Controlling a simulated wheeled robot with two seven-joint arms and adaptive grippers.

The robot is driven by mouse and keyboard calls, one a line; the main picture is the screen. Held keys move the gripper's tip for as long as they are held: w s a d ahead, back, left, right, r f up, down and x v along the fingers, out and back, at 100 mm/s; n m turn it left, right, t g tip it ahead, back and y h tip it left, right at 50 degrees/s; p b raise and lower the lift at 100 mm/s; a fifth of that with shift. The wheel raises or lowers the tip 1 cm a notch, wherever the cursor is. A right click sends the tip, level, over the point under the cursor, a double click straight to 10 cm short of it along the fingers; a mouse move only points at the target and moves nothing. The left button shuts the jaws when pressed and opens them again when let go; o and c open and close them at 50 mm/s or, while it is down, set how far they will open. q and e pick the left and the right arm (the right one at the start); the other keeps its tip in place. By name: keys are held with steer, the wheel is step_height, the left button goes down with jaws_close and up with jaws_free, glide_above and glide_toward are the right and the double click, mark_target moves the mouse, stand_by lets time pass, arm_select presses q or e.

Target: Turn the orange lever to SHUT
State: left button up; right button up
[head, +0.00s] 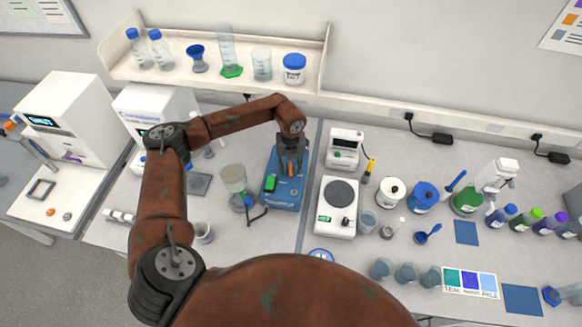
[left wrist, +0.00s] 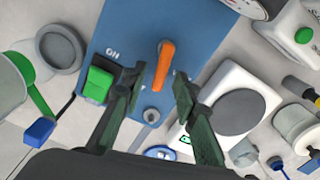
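The orange lever (left wrist: 163,66) is on a blue panel (left wrist: 205,35) in the left wrist view; its handle points toward the bottom of the picture. A green rocker switch (left wrist: 98,84) sits left of it, near the letters "ON". Lettering right of the lever is partly hidden by a finger. My left gripper (left wrist: 158,85) is open, its fingers on either side of the lever's lower end with gaps showing. My right gripper is not seen.
A white balance (head: 336,207) stands right of the blue device, with a small white display unit (head: 344,149) behind it. A clear beaker (head: 233,178) with a green band is close on the left. A shelf (head: 215,75) with bottles is behind.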

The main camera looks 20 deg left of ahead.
arm_select(q)
steer(key=shift+s+r, duration=0.1)
steer(key=shift+s, duration=0.1)
steer(key=shift+w, duration=0.25)
steer(key=shift+c, duration=1.4)
steer(key=shift+s, duration=0.1)
jaws_close()
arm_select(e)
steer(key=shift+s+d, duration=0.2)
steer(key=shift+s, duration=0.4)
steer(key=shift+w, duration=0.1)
